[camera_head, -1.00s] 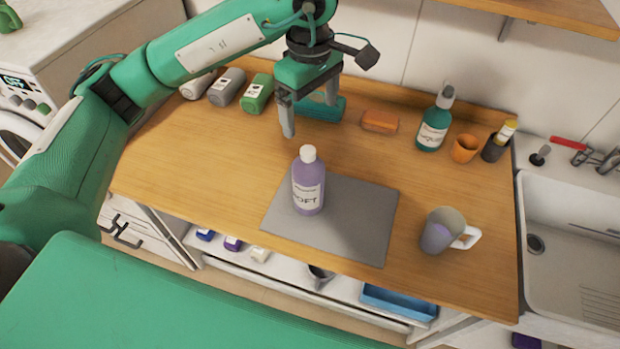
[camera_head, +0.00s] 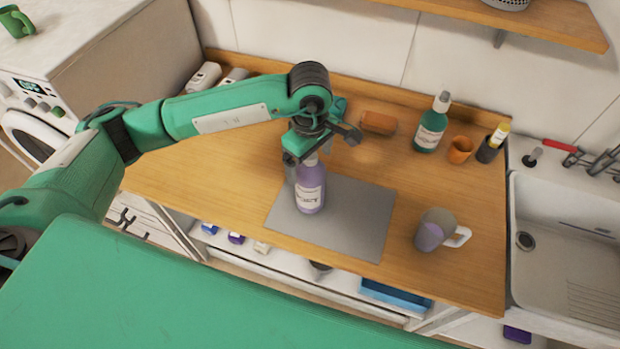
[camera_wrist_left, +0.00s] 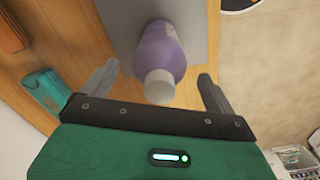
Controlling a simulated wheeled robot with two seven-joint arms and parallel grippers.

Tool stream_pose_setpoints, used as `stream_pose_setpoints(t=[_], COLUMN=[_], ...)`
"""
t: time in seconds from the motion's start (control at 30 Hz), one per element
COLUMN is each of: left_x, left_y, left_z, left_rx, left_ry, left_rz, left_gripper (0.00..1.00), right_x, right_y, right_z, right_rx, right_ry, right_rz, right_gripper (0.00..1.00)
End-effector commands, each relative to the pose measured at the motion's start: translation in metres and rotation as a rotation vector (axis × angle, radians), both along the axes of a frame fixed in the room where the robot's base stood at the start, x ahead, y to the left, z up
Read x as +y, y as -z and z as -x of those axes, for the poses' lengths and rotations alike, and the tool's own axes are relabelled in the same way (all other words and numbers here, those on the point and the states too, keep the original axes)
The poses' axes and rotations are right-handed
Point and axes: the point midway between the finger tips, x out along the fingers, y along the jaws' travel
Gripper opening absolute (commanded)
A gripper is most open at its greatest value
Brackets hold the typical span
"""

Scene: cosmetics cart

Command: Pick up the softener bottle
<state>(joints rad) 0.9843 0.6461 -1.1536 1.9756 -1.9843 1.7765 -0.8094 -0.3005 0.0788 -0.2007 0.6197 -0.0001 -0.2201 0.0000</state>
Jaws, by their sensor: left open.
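The softener bottle (camera_head: 310,188) is purple with a white label and stands upright on the grey mat (camera_head: 352,222) on the wooden counter. My left gripper (camera_head: 302,172) is over and around the top of the bottle in the head view, hiding its cap. In the left wrist view the bottle (camera_wrist_left: 163,50) shows with its white cap toward me, between the two fingers of my open left gripper (camera_wrist_left: 158,88). There is a gap between each finger and the bottle. My right gripper is not in view.
A grey-purple mug (camera_head: 432,230) stands right of the mat. A green pump bottle (camera_head: 431,128), an orange cup (camera_head: 459,150) and an orange bar (camera_head: 378,123) are at the back. A sink (camera_head: 570,260) is at the right. The counter left of the mat is clear.

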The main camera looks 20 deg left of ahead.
Motion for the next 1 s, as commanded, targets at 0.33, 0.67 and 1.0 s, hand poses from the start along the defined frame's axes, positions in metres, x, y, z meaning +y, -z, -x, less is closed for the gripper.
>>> stream_pose_setpoints(t=[0.33, 0.67, 1.0], left_x=[0.0, 0.0, 0.0], left_y=[0.015, 0.014, 0.013], left_z=[0.0, 0.0, 0.0], left_rx=[0.0, 0.0, -0.002], left_ry=[0.0, 0.0, 0.0], left_rz=[0.0, 0.0, 0.001], left_gripper=[0.91, 0.36, 0.12], right_x=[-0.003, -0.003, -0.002], right_y=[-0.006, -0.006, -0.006], right_z=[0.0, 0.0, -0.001], right_rx=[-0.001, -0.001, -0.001], right_ry=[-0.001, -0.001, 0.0], right_rz=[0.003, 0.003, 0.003], right_gripper=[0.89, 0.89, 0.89])
